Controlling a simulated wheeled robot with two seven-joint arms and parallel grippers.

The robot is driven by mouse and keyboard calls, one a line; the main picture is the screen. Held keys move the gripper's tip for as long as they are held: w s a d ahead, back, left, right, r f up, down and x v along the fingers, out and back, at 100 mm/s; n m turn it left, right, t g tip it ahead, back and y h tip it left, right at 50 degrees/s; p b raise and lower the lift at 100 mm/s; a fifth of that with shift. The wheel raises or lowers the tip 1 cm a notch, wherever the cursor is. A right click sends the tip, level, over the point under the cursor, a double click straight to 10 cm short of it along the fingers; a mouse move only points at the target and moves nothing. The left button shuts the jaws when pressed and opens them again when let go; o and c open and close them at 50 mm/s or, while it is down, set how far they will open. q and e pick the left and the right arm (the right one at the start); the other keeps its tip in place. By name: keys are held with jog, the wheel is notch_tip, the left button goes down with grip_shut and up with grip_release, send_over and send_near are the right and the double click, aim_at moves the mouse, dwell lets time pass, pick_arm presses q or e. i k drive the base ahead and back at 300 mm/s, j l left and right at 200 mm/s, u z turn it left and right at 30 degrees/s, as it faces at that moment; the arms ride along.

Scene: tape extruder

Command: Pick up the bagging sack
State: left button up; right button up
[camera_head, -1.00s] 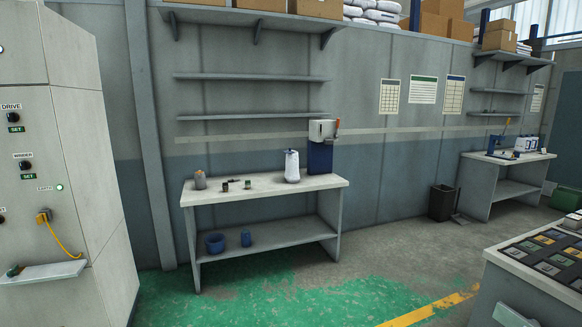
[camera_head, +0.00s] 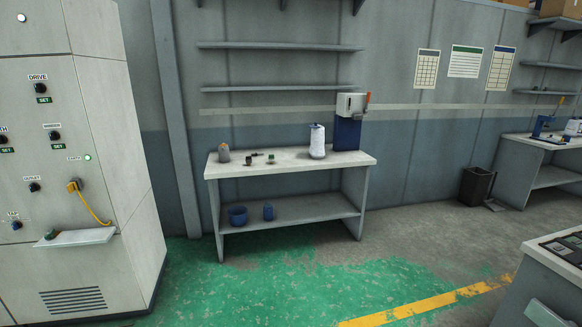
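I cannot make out a bagging sack for certain in this view. A white, upright, rounded object (camera_head: 317,142) stands on the right part of the grey workbench (camera_head: 228,172); it is too small to tell whether it is a sack or a container. Neither of my grippers is in view.
A blue-and-white machine (camera_head: 348,122) stands on the bench's right end. A control cabinet (camera_head: 95,165) is at left, with a small ledge (camera_head: 75,238). A dark bin (camera_head: 475,186) stands by the wall. The green floor (camera_head: 270,285) before the bench is clear.

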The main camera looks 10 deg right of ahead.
aim_at(316, 150)
jog(key=i+l+z, duration=0.25)
jog(key=i, duration=0.8)
jog(key=i+z, duration=0.2)
jog(key=i, duration=0.85)
jog(key=l, duration=0.1)
